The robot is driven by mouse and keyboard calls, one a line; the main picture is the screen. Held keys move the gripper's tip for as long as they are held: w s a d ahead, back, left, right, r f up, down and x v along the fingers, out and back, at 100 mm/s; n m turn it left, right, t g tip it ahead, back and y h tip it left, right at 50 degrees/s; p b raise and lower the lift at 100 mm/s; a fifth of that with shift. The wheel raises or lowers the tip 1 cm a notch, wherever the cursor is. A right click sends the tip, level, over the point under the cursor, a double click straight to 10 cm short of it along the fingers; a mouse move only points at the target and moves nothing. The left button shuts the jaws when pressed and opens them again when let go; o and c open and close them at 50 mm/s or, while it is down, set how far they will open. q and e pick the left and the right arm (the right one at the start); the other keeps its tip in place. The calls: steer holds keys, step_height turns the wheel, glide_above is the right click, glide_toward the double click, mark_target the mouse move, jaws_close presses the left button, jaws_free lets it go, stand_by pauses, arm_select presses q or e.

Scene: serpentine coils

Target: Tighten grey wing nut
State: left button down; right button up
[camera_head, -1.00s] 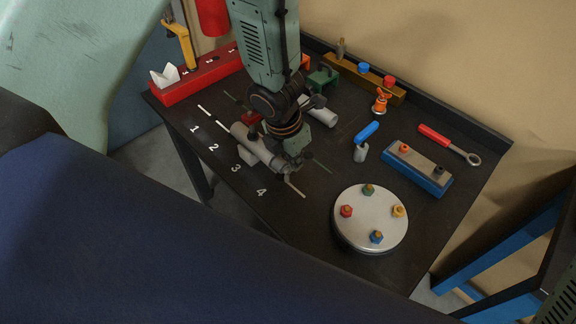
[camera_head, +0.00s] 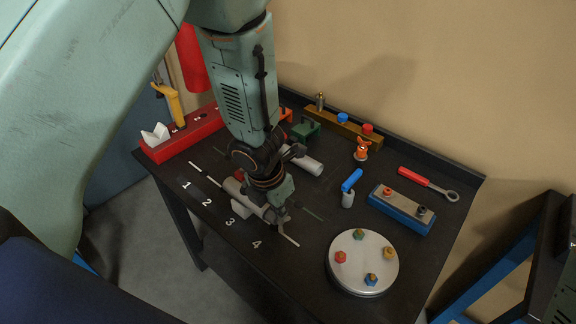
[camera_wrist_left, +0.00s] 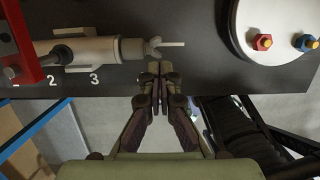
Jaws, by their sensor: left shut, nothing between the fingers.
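A grey wing nut (camera_wrist_left: 152,45) sits at the right end of a grey cylinder (camera_wrist_left: 100,50) in the left wrist view, with a thin pale rod beyond it. The cylinder (camera_head: 236,191) lies near the table's front edge in the head view, where my gripper largely hides the wing nut. My left gripper (camera_wrist_left: 161,69) is shut and empty, its fingertips just below the wing nut in the wrist picture and apart from it there. It also shows in the head view (camera_head: 279,216), above the cylinder's end. My right gripper is out of view.
A round silver plate (camera_head: 350,276) with coloured nuts stands at the right front. Behind it are a blue block (camera_head: 400,212), a blue-handled tool (camera_head: 351,182) and a red-handled wrench (camera_head: 428,182). A red rack (camera_head: 187,137) stands left. The table surface between the cylinder and plate is clear.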

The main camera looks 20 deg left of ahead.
arm_select(q)
steer(key=w+d+r+p, duration=0.1)
steer(key=w+r+p, duration=0.3)
steer(key=r, duration=0.5)
steer(key=shift+w+d+p, duration=0.3)
steer(key=shift+d+p, duration=0.05)
steer(key=shift+p, duration=0.45)
